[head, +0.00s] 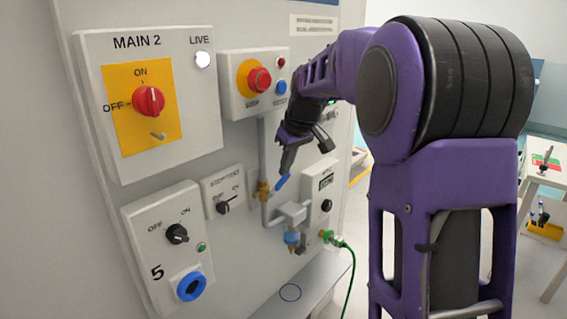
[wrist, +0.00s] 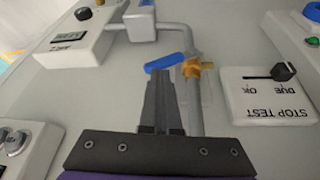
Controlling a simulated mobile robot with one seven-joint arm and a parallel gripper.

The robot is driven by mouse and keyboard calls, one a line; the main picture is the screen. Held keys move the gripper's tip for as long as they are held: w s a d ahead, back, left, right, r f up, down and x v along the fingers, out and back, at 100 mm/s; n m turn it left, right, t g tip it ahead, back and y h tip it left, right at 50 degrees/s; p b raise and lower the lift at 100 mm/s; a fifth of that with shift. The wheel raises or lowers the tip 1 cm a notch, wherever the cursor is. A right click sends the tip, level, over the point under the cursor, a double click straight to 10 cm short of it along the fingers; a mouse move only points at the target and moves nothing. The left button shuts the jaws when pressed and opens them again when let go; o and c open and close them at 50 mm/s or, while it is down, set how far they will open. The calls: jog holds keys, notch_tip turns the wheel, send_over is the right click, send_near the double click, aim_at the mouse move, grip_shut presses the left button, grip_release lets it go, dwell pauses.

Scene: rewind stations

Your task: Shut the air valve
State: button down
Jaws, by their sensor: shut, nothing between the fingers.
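The air valve has a brass body (head: 262,190) on a grey vertical pipe and a blue lever handle (head: 282,183). In the wrist view the blue handle (wrist: 165,62) points left from the brass body (wrist: 197,68), roughly crosswise to the pipe. My gripper (head: 284,172) is shut and empty, pointing down at the panel. In the wrist view its fingertips (wrist: 160,76) are right at the handle, overlapping its lower edge. I cannot tell whether they touch it. The fingers hide a little of the handle's lower edge.
A stop test switch box (head: 223,192) is beside the valve, left in the head view. A regulator with a blue bowl (head: 291,237) sits below it. A gauge box (head: 322,189) is to the right. The red emergency button (head: 259,80) is above.

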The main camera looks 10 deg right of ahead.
jog(key=f, duration=0.1)
jog(key=w+d+f, duration=0.1)
jog(key=d+f, duration=0.1)
jog(key=shift+w+d+f+b, duration=0.1)
jog(key=shift+w+d+b, duration=0.05)
jog(key=shift+w+b, duration=0.15)
jog(key=shift+s+d+f, duration=0.1)
jog(key=shift+s+f, duration=0.05)
jog(key=shift+f, duration=0.3)
dwell(0.4)
jog(key=w+d+r+p, duration=0.1)
jog(key=w+d+r, duration=0.1)
jog(key=d+r, duration=0.6)
jog(key=shift+d+r+p, duration=0.3)
jog(key=shift+d+r, duration=0.1)
jog(key=shift+r, duration=0.45)
jog(key=shift+w, duration=0.1)
